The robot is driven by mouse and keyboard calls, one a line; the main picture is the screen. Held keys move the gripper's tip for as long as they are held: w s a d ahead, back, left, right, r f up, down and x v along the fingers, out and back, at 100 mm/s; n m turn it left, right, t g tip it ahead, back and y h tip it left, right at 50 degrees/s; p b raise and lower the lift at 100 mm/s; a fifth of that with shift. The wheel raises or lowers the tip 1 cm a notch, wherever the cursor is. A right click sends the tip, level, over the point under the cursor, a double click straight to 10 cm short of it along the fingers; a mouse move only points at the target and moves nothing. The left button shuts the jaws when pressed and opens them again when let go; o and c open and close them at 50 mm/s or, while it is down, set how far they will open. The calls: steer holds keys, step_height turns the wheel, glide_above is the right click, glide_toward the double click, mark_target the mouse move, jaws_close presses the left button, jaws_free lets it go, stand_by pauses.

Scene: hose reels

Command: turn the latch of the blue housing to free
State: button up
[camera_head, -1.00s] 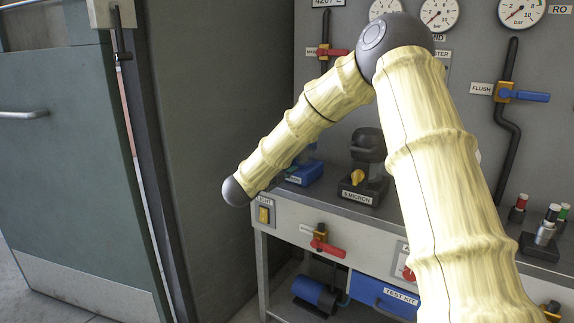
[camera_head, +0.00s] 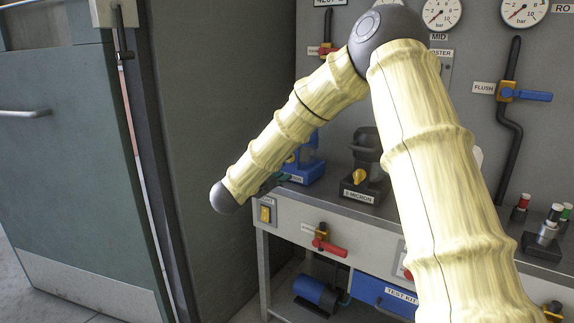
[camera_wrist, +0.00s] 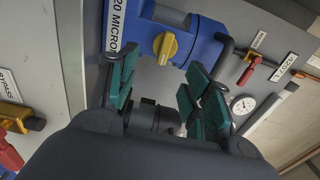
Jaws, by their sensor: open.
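The blue housing (camera_head: 308,166) stands at the back left of the bench in the head view, partly hidden by my arm. In the wrist view the blue housing (camera_wrist: 200,30) is close, with a white "20 MICRON" label beside it. Its yellow latch (camera_wrist: 166,47) lies on the face, its ridge roughly upright in that picture. My gripper (camera_wrist: 160,84) is open, its teal fingers apart and empty. The latch shows beyond and between the fingertips; no touch is visible. In the head view the gripper is mostly hidden behind my forearm.
A dark housing (camera_head: 366,160) with a yellow latch, labelled 5 micron, stands right of the blue one. A red-handled valve (camera_head: 328,243) is on the bench front. A dark cylindrical fitting (camera_wrist: 153,116) shows between the fingers. A gauge (camera_wrist: 243,104) is at right.

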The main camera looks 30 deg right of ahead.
steer(key=v, duration=0.7)
steer(key=shift+a, duration=0.15)
steer(key=shift+s+f, duration=0.1)
steer(key=s+a+f+n+t+y, duration=0.1)
steer(key=a+f+n+y, duration=0.3)
steer(key=f, duration=0.6)
steer(key=s+a+f+n+t+y, duration=0.1)
steer(key=f+n+t+y, duration=0.1)
steer(key=f+n, duration=0.55)
steer(key=s+a+f+n+t+y, duration=0.1)
steer(key=s+a+f+n+y, duration=0.2)
steer(key=f, duration=0.8)
steer(key=s+a+f+n+g+y, duration=0.25)
steer(key=s+f+n, duration=0.25)
steer(key=s+f, duration=0.45)
steer(key=s+a+f+n+g+y, duration=0.25)
steer(key=s+a+f+n, duration=0.2)
steer(key=s+f, duration=0.5)
steer(key=s+a+f+n+g+y, duration=0.1)
steer(key=s+f+n+g, duration=0.25)
steer(key=s, duration=0.75)
steer(key=s+a+f+n+g+y, duration=0.15)
steer(key=s+f+n, duration=0.25)
steer(key=s, duration=0.7)
step_height(320, 180, up, 26)
steer(key=p, duration=2.6)
steer(key=shift+d+r+g+p, duration=0.2)
steer(key=shift+r+g+p, duration=0.05)
steer(key=shift+g+p, duration=0.15)
